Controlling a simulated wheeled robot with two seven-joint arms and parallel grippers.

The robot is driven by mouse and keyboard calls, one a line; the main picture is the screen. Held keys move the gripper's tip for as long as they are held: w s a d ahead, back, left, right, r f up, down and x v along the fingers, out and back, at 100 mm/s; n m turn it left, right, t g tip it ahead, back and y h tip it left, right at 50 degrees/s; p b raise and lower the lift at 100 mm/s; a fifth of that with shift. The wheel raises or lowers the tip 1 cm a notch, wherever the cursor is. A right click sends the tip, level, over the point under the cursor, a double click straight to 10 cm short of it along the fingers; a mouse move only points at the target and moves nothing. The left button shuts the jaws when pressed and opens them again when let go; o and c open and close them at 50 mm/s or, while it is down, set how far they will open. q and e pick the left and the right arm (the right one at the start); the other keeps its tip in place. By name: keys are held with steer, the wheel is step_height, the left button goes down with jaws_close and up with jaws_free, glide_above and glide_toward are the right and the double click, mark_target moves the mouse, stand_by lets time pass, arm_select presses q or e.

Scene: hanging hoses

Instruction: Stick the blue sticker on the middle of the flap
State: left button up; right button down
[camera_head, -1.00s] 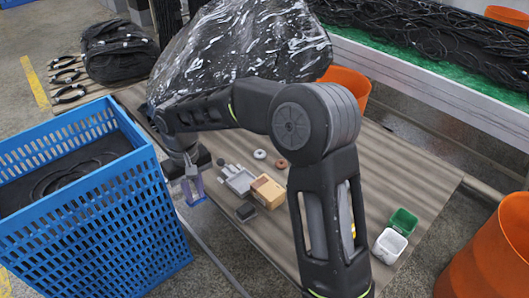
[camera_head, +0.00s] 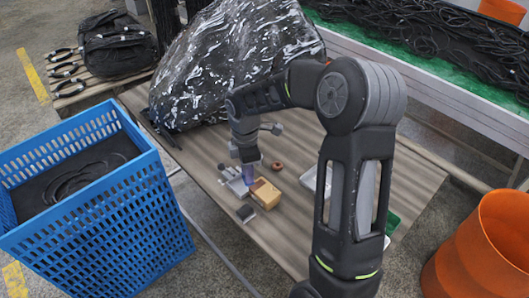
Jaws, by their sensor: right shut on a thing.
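My right gripper (camera_head: 248,177) points down over the table, just left of a small cardboard box (camera_head: 267,196). It is shut on a small blue-violet piece, the blue sticker, which shows only as a tint at the fingertips. The box is tan with a darker brown patch on its upper left; which part is the flap I cannot make out clearly. Whether the sticker touches the box I cannot tell. My left gripper is not in view.
A large black plastic bag (camera_head: 215,75) fills the back. A blue crate (camera_head: 110,205) stands left, an orange bin (camera_head: 485,250) right.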

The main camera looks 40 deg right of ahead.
arm_select(q)
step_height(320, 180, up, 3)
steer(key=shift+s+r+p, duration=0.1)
steer(key=shift+p, duration=0.9)
arm_select(e)
steer(key=s+d+n, duration=0.1)
steer(key=d+r+n, duration=0.1)
steer(key=n, duration=0.1)
steer(key=s+d+n, duration=0.1)
steer(key=d, duration=0.1)
steer(key=shift+s+r+n, duration=0.35)
steer(key=shift+r+n, duration=0.05)
steer(key=shift+f, duration=0.1)
steer(key=b, duration=0.4)
glide_above(265, 189)
step_height(265, 189, down, 4)
steer(key=shift+f, duration=0.25)
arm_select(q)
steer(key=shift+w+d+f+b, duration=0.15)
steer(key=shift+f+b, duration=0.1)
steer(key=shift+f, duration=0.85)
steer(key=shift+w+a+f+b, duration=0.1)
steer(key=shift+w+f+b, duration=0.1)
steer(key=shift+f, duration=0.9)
arm_select(e)
steer(key=shift+f, duration=0.9)
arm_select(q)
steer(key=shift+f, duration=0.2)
arm_select(e)
steer(key=shift+f, duration=0.3)
